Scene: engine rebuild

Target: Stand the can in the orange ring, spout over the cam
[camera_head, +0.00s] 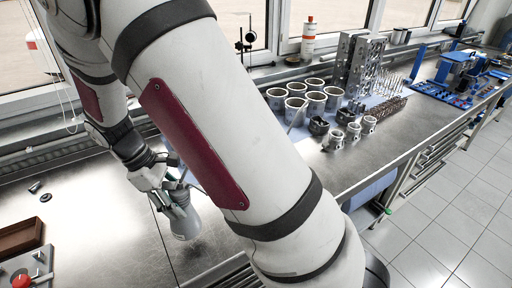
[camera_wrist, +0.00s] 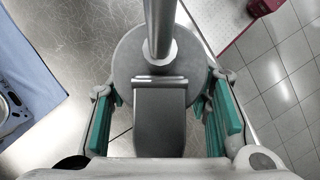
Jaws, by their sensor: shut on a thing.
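The can (camera_head: 184,224) is grey, with a round body. In the wrist view the can (camera_wrist: 126,66) is seen from above, with its spout (camera_wrist: 159,28) running toward the top edge and a dark grey block at its near side. My gripper (camera_head: 172,199) is shut on the can. In the wrist view the green pads of my gripper (camera_wrist: 166,112) lie on both sides of it. The can looks upright at the bench's front edge; I cannot tell whether its base touches the bench. I can make out neither the orange ring nor the cam; my arm hides much of the bench.
The steel bench (camera_head: 95,205) is mostly bare around the can. A brown tray (camera_head: 22,236) and a red knob (camera_head: 21,281) are at left. White cylinders (camera_head: 297,88) and an engine block (camera_head: 358,62) stand farther back. A blue cloth (camera_wrist: 25,62) bears a metal part (camera_wrist: 8,108).

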